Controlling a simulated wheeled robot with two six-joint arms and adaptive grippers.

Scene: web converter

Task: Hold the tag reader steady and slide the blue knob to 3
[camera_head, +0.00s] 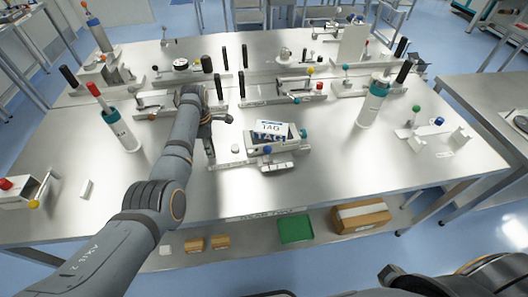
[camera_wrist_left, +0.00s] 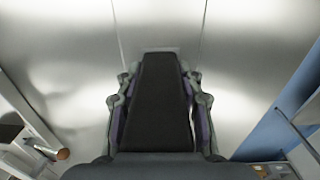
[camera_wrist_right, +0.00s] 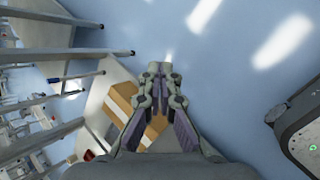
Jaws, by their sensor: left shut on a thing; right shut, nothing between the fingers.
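The tag reader (camera_head: 286,147) is a pale grey device on the near middle of the steel table. A card marked TAG (camera_head: 270,127) stands at its top, above a dark face with TAG lettering. A blue knob (camera_head: 268,150) shows at its front; its scale is too small to read. My left gripper (camera_head: 210,155) points down at the table, left of the reader and apart from it. In the left wrist view it is shut on a black tapered object (camera_wrist_left: 158,100). My right gripper (camera_wrist_right: 160,68) is shut and empty, away from the table, above the floor.
White cylinders stand left (camera_head: 122,131) and right (camera_head: 372,106) of the reader. Levers and fixtures line the back. A small white button (camera_head: 235,148) sits between gripper and reader. Below are a green tray (camera_head: 296,229) and a cardboard box (camera_head: 361,216). The table's front strip is clear.

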